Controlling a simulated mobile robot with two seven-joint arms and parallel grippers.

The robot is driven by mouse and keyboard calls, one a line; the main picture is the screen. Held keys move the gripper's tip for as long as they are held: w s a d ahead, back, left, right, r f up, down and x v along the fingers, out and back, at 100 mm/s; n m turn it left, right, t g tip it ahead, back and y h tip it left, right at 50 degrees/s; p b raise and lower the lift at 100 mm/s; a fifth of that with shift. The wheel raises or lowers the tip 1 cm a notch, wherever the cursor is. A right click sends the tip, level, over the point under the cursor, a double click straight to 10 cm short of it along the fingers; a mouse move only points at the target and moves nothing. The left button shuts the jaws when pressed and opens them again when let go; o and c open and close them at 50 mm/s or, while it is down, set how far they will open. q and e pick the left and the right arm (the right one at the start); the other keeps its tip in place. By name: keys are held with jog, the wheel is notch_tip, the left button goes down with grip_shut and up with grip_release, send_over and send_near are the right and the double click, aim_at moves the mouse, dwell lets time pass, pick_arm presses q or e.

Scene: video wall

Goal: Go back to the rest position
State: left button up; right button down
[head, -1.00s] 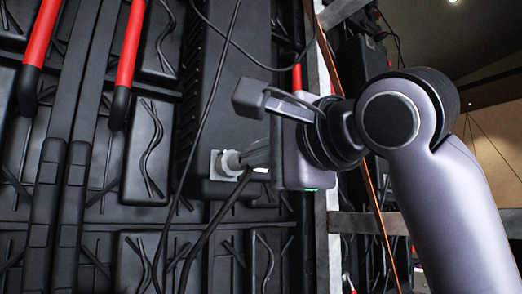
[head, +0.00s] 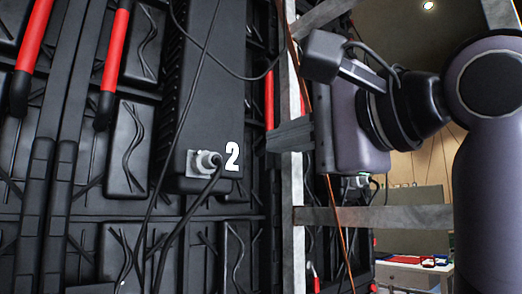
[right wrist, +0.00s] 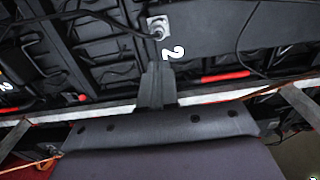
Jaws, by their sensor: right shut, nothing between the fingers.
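My right gripper (head: 290,136) is shut and empty in the head view, in front of the metal frame post and to the right of the black box. It also shows in the right wrist view (right wrist: 155,75), its closed fingers pointing toward the panels. A grey connector (head: 203,163) with a black cable sits in a socket low on the black box (head: 212,95), beside a white "2". The connector also shows in the right wrist view (right wrist: 158,27). The gripper is apart from it. My left gripper is in neither view.
A metal post (head: 292,220) and a crossbar (head: 380,218) stand close to my right arm. Red-handled bars (head: 117,60) and loose cables (head: 175,130) hang in front of the black panels. A table (head: 410,272) is at the back right.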

jog(key=shift+s+d, duration=0.45)
jog(key=shift+s, duration=0.05)
